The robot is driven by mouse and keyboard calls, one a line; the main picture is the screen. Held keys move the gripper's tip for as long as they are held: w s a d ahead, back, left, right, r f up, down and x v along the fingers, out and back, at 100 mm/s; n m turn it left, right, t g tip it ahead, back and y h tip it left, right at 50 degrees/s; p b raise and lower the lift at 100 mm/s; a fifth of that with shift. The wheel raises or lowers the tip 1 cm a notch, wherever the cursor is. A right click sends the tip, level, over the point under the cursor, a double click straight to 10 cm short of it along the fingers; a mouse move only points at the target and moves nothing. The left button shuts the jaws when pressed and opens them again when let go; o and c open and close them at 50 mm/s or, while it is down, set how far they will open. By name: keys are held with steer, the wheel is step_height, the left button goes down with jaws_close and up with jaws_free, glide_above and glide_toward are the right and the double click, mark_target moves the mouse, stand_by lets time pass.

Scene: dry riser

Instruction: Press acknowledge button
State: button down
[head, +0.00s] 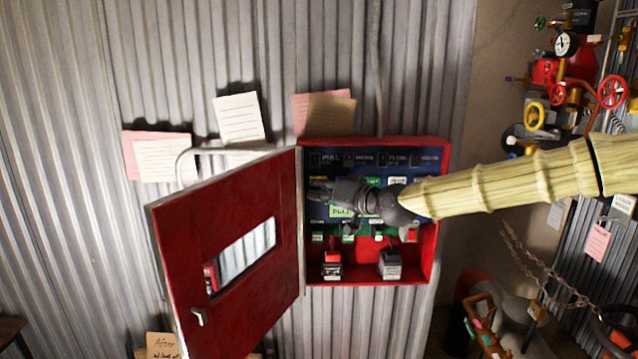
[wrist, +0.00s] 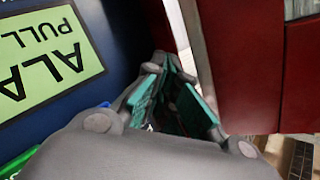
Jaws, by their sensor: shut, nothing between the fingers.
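The red alarm cabinet (head: 370,142) stands open on the corrugated wall, with a dark blue panel (head: 430,172) inside. A row of small controls on green labels (head: 318,233) runs along the panel's lower part, with a red one (head: 411,234) at its right end. I cannot read which is the acknowledge button. My gripper (head: 316,191) is shut and empty in front of the panel, pointing left, and covers its middle. In the wrist view the fingers (wrist: 168,64) have green pads and lie beside a yellow-green label (wrist: 48,55) reading "ALA… PULL", upside down. No fingertip contact is clear.
The red cabinet door (head: 240,290) swings out to the left, close to my fingertips, and also shows in the wrist view (wrist: 245,60). Two small boxes (head: 332,265) (head: 390,265) sit on the cabinet floor. Valves and a gauge (head: 565,44) are at the right.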

steer(key=shift+w, duration=0.35)
stand_by(0.5)
steer(key=shift+s, duration=0.95)
steer(key=shift+s+b, duration=0.5)
steer(key=shift+s, duration=2)
